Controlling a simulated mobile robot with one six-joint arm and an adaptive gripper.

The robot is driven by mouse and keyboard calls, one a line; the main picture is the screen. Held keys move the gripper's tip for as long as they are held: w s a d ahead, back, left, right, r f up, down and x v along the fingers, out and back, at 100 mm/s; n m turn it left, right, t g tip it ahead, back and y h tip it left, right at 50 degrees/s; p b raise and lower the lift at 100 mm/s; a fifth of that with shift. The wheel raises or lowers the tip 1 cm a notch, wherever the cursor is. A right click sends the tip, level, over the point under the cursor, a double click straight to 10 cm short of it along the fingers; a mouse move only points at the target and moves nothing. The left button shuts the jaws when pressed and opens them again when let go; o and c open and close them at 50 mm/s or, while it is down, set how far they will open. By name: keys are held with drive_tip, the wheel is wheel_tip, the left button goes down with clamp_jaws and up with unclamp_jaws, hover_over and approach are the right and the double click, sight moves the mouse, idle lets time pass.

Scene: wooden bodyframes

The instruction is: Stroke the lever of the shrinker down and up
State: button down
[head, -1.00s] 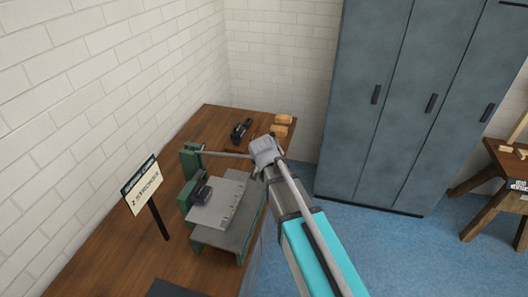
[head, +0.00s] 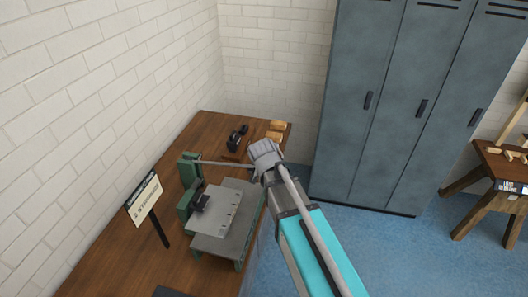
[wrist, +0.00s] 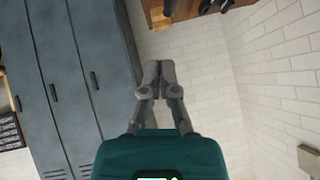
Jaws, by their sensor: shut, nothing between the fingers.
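The shrinker (head: 187,186) is a green machine on the wooden bench in the head view, beside the brick wall. Its lever (head: 222,164) is a thin grey rod, nearly level, running right from the top of the green post towards my arm. A dark jaw (head: 200,203) sits over a grey metal sheet (head: 223,212) with marks along its edge. In the wrist view my gripper (wrist: 160,65) is shut, with nothing between its fingers. In the head view my arm hides the gripper and the lever's far end, so I cannot tell whether they touch.
A green stand (head: 222,245) supports the sheet's side. A sign (head: 146,200) stands left on the bench (head: 110,255). A black tool (head: 236,138) and wooden blocks (head: 277,130) lie at the back. Blue-grey lockers (head: 375,110) stand right, with open blue floor (head: 385,255) before them.

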drive_tip(key=p+v, duration=0.4)
drive_tip(key=v, duration=0.3)
drive_tip(key=shift+s+d+r, duration=0.15)
drive_tip(key=shift+s+d, duration=0.05)
drive_tip(key=shift+s, duration=0.05)
drive_tip(key=shift+d, duration=0.15)
idle(0.3)
drive_tip(key=s+d+f+n+g+b, duration=0.1)
drive_tip(key=s+d+f+g+b, duration=0.1)
drive_tip(key=s+d+f+g, duration=0.2)
drive_tip(key=s+d+f+n+g+b, duration=0.2)
drive_tip(key=s+d+f+g, duration=0.3)
drive_tip(key=s+d, duration=0.5)
drive_tip(key=d+f, duration=0.1)
drive_tip(key=d, duration=0.3)
drive_tip(key=shift+f+n, duration=0.3)
drive_tip(key=shift+f, duration=0.05)
drive_tip(key=c, duration=0.7)
unclamp_jaws()
drive_tip(key=shift+o, duration=0.3)
drive_tip(key=shift+a, duration=0.1)
